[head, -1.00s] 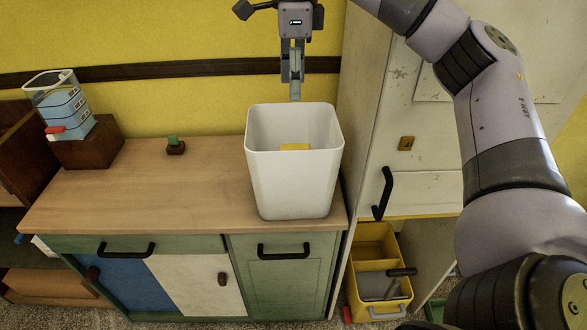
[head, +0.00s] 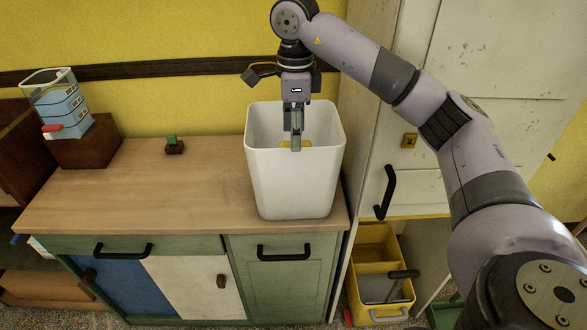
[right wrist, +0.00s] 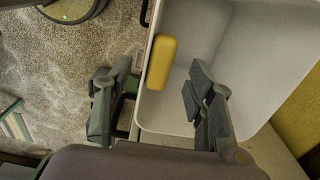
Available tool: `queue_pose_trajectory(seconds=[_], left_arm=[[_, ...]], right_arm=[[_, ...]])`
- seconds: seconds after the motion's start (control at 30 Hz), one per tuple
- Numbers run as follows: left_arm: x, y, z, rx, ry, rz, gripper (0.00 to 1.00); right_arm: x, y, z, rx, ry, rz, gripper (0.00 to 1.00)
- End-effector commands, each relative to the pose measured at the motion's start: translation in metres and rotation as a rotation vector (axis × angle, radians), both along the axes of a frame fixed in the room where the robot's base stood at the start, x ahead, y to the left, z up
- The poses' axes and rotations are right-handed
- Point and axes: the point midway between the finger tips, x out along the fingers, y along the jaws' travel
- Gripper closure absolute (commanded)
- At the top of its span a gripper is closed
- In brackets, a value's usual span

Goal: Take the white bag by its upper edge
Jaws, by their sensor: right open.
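The white bag (head: 294,185) looks like a stiff, open-topped square bin. It stands upright at the right end of the wooden counter. A yellow block (head: 296,145) shows inside by the near wall; it also shows in the right wrist view (right wrist: 161,62). My right gripper (head: 296,148) hangs pointing down over the bag's mouth, close to the near rim. In the right wrist view its open fingers (right wrist: 155,98) lie on either side of the bag's rim (right wrist: 137,112), one outside and one over the inside. Contact cannot be told. My left gripper is not in view.
The counter (head: 130,195) is mostly clear left of the bag. A small green-topped object (head: 174,146) and a blue container on a brown block (head: 85,143) stand on it. A tall pale cabinet (head: 383,130) rises close on the right. A yellow caddy (head: 372,262) stands below.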

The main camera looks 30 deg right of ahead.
Motion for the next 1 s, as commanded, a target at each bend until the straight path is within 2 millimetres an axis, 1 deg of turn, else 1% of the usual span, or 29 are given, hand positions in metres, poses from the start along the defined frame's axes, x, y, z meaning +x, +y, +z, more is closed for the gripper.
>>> queue_pose_trajectory(seconds=[0.1, 0.33, 0.43, 0.63, 1.0], left_arm=[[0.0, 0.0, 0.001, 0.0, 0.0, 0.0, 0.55], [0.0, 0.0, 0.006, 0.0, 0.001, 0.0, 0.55], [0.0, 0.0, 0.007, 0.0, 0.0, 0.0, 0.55], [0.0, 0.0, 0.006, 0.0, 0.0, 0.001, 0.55], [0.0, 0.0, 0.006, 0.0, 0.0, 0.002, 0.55]], right_arm=[[-0.002, 0.0, -0.015, 0.001, 0.005, 0.001, 0.5], [-0.003, -0.001, -0.04, 0.0, 0.004, 0.001, 0.5], [-0.003, -0.001, -0.045, 0.001, 0.001, 0.002, 0.5], [-0.003, -0.001, -0.046, 0.001, 0.001, 0.002, 0.5], [-0.003, -0.001, -0.046, 0.001, 0.001, 0.001, 0.74]])
